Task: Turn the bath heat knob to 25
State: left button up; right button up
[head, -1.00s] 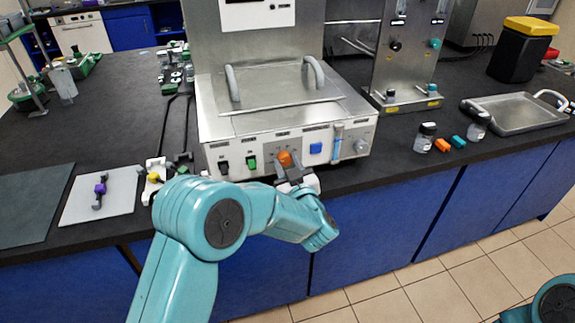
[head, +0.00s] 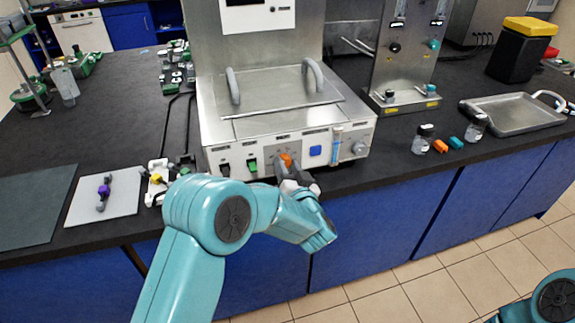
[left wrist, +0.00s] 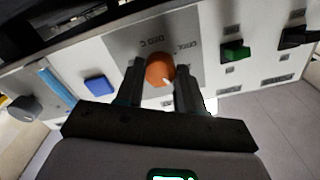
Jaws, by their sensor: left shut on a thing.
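The bath heat knob (head: 286,160) is orange and sits on the front panel of the steel bath (head: 222,128). The scale numbers are too small to read. My right gripper is out of view.
Beside the knob are a green switch (head: 251,166), a black switch (head: 224,169), a blue button (head: 316,151) and a grey knob (head: 360,148). Small jars (head: 423,139) and a metal tray (head: 515,112) stand to the right. A white mat (head: 123,190) lies at left.

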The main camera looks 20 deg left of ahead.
pick_arm(q)
jog(key=shift+m, duration=0.5)
jog(key=shift+f, duration=0.1)
jog(key=o, duration=1)
jog(key=shift+o, duration=0.2)
jog(key=b+v, duration=0.2)
jog(key=v, duration=1.4)
jog(key=shift+d, duration=0.15)
jog(key=shift+s, duration=0.15)
